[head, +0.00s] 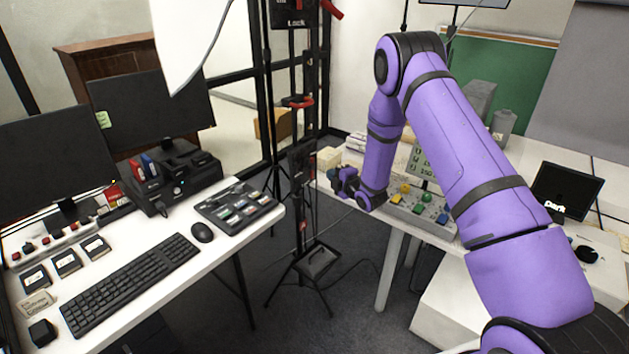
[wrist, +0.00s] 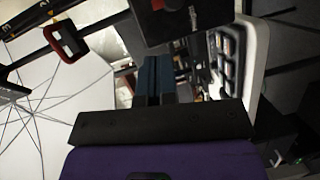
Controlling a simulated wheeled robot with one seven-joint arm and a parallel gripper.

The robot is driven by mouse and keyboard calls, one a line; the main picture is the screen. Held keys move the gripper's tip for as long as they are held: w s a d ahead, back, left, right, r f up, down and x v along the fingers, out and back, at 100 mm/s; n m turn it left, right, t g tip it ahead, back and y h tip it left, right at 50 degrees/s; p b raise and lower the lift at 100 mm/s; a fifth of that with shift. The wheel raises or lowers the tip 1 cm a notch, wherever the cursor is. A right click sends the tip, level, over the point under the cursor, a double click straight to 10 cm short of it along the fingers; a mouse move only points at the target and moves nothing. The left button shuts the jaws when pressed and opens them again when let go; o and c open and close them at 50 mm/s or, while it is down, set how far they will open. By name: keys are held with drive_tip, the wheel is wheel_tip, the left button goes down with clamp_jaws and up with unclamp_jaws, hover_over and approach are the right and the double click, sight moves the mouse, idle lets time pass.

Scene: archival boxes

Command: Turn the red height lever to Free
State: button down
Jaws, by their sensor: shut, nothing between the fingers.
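A red lever (head: 333,9) sticks out at the right of a black panel marked "Lock" (head: 296,15), at the top of the head view and cut by its edge. The panel is on a tall black stand (head: 305,215) between the desks. A red-rimmed black part (head: 297,101) sits lower on the stand; a similar red loop (wrist: 66,38) shows at upper left in the wrist view. My gripper (head: 333,175) is shut and empty, just right of the stand's lower black box and well below the lever. Its fingers (wrist: 155,78) are together in the wrist view.
A left desk (head: 225,235) holds monitors, a keyboard (head: 130,283) and a button panel (head: 236,205). Behind my arm, a white table carries a console with coloured knobs (head: 420,208). A white umbrella-like panel (head: 185,40) hangs at upper left. Dark floor lies between.

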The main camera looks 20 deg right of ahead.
wheel_tip(320, 180, down, 8)
drive_tip(key=s+n+y, duration=0.2)
drive_tip(key=shift+s+a+t, duration=0.2)
drive_tip(key=shift+a+t, duration=0.2)
drive_tip(key=shift+a, duration=0.05)
approach(310, 167)
drive_tip(key=w+a+f, duration=0.2)
drive_tip(key=a+f, duration=0.2)
drive_tip(key=shift+w+d+r, duration=0.1)
drive_tip(key=shift+w+d, duration=0.1)
drive_tip(key=shift+w, duration=0.9)
drive_tip(key=shift+w+d+r, duration=0.1)
drive_tip(key=shift+w+d, duration=0.1)
drive_tip(key=shift+w, duration=0.9)
